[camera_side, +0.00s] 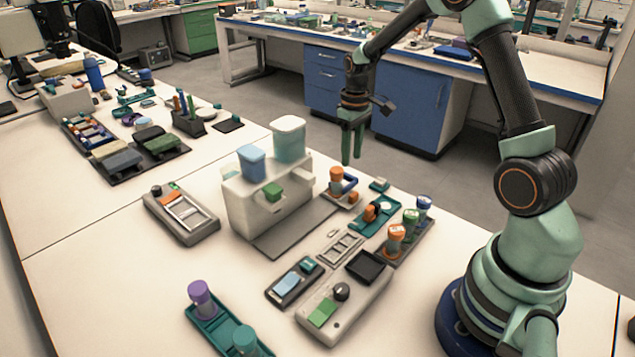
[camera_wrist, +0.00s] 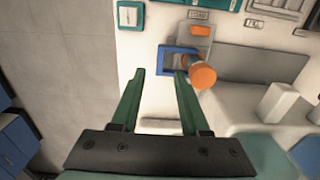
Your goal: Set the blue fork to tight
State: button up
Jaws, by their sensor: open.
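The blue fork (camera_wrist: 163,61) shows in the wrist view as a squared blue frame beside a round orange cap (camera_wrist: 202,76), on a small grey base (camera_wrist: 198,35). In the side view the fork (camera_side: 350,181) is partly hidden by the orange-capped piece (camera_side: 336,175). My gripper (camera_side: 352,158) hangs above and behind it, fingers down, open and empty. In the wrist view the fingertips (camera_wrist: 160,73) are at the fork's near edge, the right one overlapping its opening. I cannot tell that they touch. Small label plates (camera_wrist: 199,14) lie nearby, too small to read surely.
A white machine (camera_side: 265,205) with blue and teal-white containers stands left of the fork. A rack of capped vials (camera_side: 405,243), a teal tray (camera_side: 375,215) and a control box (camera_side: 343,303) stand closer to the camera. The bench edge is near the fork.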

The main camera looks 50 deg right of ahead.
aim_at(350, 175)
jog(key=shift+f, duration=2.8)
grip_shut()
